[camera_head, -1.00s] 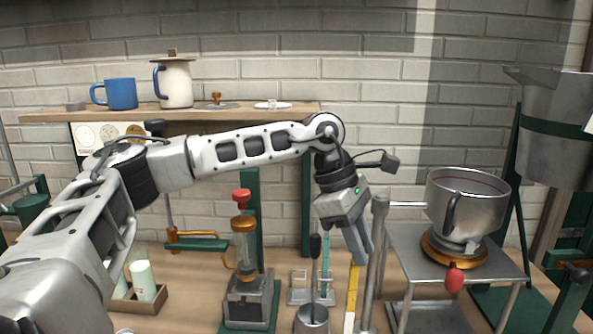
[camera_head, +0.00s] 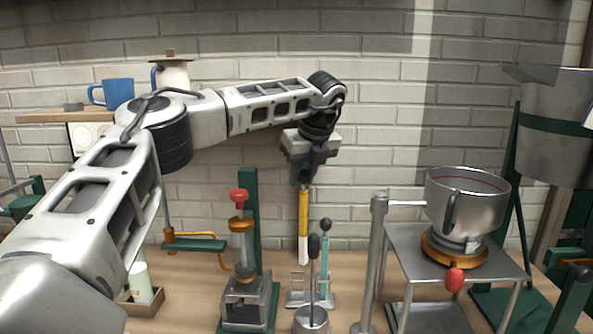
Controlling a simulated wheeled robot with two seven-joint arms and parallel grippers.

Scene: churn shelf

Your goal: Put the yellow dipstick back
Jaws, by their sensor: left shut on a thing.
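My left gripper (camera_head: 303,180) points down and is shut on the top of the yellow dipstick (camera_head: 303,212). The dipstick hangs upright, yellow above with a white lower end. Its lower end is above the small metal rack (camera_head: 296,297), near the back wall. A teal dipstick (camera_head: 325,262) with a dark knob stands upright in the rack, just right of the yellow one. I cannot tell whether the yellow tip lines up with a rack slot. My right gripper is not in view.
A black-handled rod stands in a steel cup (camera_head: 311,320) in front of the rack. A press with a red knob (camera_head: 239,195) is to the left. A steel post (camera_head: 376,262) and a stand with a metal pot (camera_head: 468,205) are to the right.

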